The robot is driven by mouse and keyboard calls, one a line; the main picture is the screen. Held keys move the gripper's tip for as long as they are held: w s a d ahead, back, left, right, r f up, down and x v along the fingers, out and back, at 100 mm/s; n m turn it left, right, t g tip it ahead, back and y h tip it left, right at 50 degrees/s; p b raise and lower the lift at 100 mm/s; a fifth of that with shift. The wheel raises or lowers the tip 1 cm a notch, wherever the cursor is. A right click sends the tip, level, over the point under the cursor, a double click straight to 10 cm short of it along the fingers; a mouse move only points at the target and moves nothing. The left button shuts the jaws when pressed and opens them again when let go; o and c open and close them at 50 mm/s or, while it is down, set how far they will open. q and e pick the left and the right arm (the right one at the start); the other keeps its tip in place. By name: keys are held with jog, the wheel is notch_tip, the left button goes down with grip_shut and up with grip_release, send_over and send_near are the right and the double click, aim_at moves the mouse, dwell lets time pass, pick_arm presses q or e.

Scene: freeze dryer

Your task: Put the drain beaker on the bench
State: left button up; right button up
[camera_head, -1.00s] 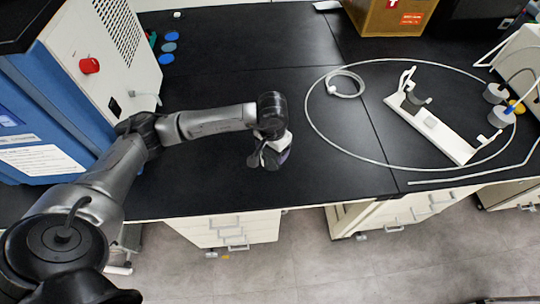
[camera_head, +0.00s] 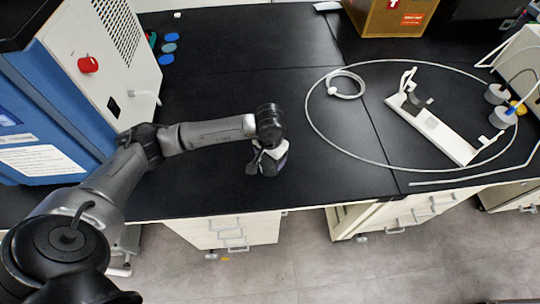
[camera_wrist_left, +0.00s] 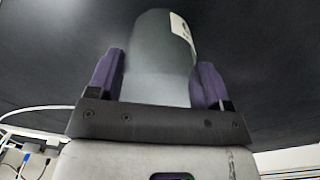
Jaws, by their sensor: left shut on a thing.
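The drain beaker (camera_wrist_left: 158,60) shows in the left wrist view as a grey, translucent cylinder with a white label on its right side. It stands between the two purple fingers of my left gripper (camera_wrist_left: 158,85), which is shut on it. In the head view my left gripper (camera_head: 268,165) hangs over the black bench (camera_head: 225,95), near its front edge. The beaker is mostly hidden there by the wrist and fingers. I cannot tell whether its base touches the bench. My right gripper is in neither view.
A blue and white freeze dryer (camera_head: 75,85) with a red knob stands at the left. Blue and green caps (camera_head: 168,48) lie beside it. A white stand (camera_head: 435,130) and a looped tube (camera_head: 312,118) lie at the right. The bench behind my gripper is clear.

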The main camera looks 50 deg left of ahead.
pick_arm(q)
jog(key=o, duration=1)
jog(key=shift+c, duration=0.2)
